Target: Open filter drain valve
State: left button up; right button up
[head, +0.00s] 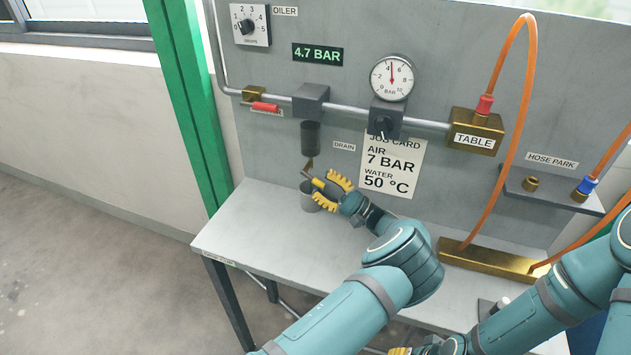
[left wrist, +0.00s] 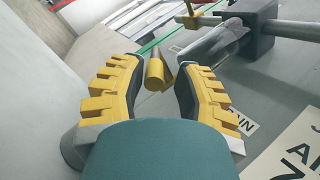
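The filter bowl (head: 310,138), dark and see-through, hangs below a grey block (head: 311,99) on the pipe, left of the DRAIN label (head: 344,146). Below it is the small brass drain valve (head: 309,166). My left gripper (head: 325,187) is open just below and right of the bowl, its yellow fingers either side of a brass piece. In the left wrist view, the brass valve piece (left wrist: 155,75) lies between the open fingers (left wrist: 152,95), with gaps showing. A grey cup (head: 307,197) stands beneath, partly hidden by the gripper. My right gripper (head: 400,350) is cut off at the bottom edge.
The pressure gauge (head: 392,78) and its dark knob sit right of the filter. A red-handled valve (head: 264,106) is to the left. The job card (head: 393,165) hangs behind the gripper. The grey bench (head: 262,223) is clear at left; an orange hose (head: 513,130) loops at right.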

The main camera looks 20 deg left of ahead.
pick_arm(q)
jog(key=d, duration=1)
jog(key=shift+s+d, duration=0.25)
